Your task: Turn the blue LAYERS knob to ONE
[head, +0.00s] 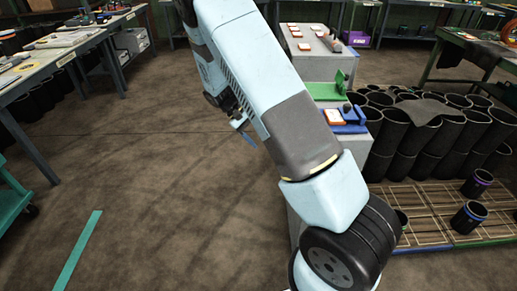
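A blue panel (352,126) sits at the near end of a grey bench, just right of my arm. It carries a raised blue part (360,113), a small dark part and a white-and-orange label (333,117). No lettering is readable, so I cannot tell which part is the LAYERS knob or where it points. My gripper (243,125) hangs left of my arm, over the floor and apart from the blue panel. It is small and partly hidden by my arm, and whether its fingers are open cannot be made out.
A green panel (322,91) sits behind the blue one on the grey bench (312,62). Many black sleeves (395,128) stand at the right, near wooden pallets (435,208). A long worktable (78,45) is at the left. The brown floor (150,165) between is mostly clear.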

